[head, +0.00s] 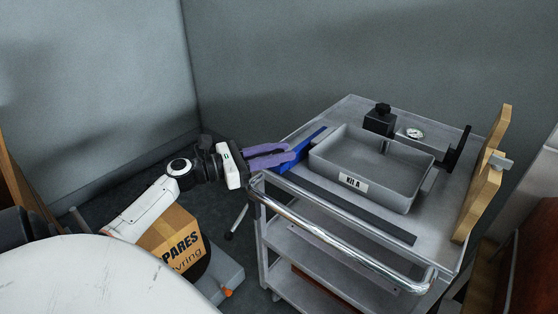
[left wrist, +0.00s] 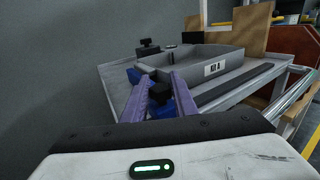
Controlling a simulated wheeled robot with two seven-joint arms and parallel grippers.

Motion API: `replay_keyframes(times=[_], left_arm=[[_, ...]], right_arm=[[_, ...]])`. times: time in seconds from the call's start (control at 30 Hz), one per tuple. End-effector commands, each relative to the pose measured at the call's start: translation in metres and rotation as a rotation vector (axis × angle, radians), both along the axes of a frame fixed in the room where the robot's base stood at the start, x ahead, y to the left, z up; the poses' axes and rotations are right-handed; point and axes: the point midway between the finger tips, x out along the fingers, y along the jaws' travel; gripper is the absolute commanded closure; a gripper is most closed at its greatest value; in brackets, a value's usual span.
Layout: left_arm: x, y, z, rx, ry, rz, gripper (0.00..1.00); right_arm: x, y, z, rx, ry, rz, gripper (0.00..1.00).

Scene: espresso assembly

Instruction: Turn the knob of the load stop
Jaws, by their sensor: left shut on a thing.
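The blue load stop (head: 304,151) lies along the near left edge of the cart top, left of the grey tray, in the head view. My left gripper (head: 288,153), with purple fingers, reaches it from the left. In the left wrist view a black knob (left wrist: 160,93) on the blue load stop (left wrist: 166,108) sits between the purple fingers of the left gripper (left wrist: 158,82). The fingers are shut on the knob. In the head view the fingers hide the knob. My right gripper is in neither view.
The grey tray (head: 371,195) labelled KIT A stands on the cart top (head: 455,250). Behind it are a black knobbed block (head: 380,119) and a small dial (head: 415,133). Wooden pieces (head: 483,190) stand at the right. A chrome handle (head: 335,238) runs along the front. A spares box (head: 170,238) is below left.

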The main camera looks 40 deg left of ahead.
Motion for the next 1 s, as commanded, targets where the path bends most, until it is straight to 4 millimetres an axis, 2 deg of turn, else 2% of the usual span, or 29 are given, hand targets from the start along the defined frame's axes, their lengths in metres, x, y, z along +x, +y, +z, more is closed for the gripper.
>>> replay_keyframes(times=[0.03, 0.5, 0.7, 1.0], left_arm=[[0.002, 0.003, -0.003, 0.002, -0.005, -0.043, 0.97], [0.002, 0.001, -0.002, 0.0, -0.009, -0.464, 0.97], [0.002, 0.0, -0.002, -0.001, -0.009, -0.593, 0.97], [0.001, 0.0, -0.001, -0.002, -0.007, -0.728, 0.97]], right_arm=[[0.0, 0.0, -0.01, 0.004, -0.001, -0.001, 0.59], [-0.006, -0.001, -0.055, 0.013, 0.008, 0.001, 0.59], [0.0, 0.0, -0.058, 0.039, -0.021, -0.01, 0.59], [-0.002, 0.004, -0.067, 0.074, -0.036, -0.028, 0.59]])
